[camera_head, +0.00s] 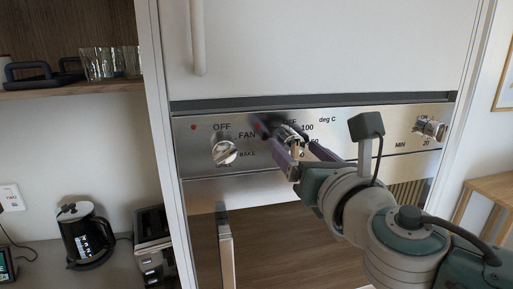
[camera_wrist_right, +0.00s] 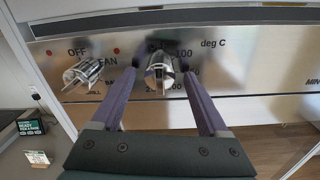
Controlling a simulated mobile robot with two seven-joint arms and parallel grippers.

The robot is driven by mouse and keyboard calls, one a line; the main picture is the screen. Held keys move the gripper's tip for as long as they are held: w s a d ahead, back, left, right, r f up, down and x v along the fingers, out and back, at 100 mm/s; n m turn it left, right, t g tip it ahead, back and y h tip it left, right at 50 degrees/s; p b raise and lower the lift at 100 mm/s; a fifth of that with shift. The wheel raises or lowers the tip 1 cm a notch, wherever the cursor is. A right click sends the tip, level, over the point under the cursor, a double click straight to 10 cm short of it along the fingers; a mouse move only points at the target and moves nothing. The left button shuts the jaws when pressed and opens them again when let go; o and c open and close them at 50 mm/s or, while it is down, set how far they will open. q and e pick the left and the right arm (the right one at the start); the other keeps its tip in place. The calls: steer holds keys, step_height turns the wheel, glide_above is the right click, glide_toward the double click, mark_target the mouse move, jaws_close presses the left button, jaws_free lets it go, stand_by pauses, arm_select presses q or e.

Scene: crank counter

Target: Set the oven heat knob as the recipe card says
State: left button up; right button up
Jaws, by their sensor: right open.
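The heat knob (camera_head: 291,133) is a chrome knob in the middle of the oven's steel panel, among the marks OFF, 100 and deg C. In the right wrist view the knob (camera_wrist_right: 160,73) stands between the two purple fingers of my right gripper (camera_wrist_right: 160,80). The right gripper (camera_head: 287,142) is open, one finger on each side of the knob, with gaps visible; its arm partly hides the dial in the head view. The pointer's exact setting is hard to read. No readable recipe card shows. My left gripper is not in view.
A mode knob (camera_head: 224,152) marked OFF, FAN and BAKE is at left; a timer knob (camera_head: 430,128) is at right. An oven handle (camera_head: 226,255) is below. A black kettle (camera_head: 84,235) and toaster (camera_head: 153,245) stand left. A small dark display (camera_wrist_right: 30,123) is at left.

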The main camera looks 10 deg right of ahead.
steer(key=shift+c, duration=0.4)
jaws_close()
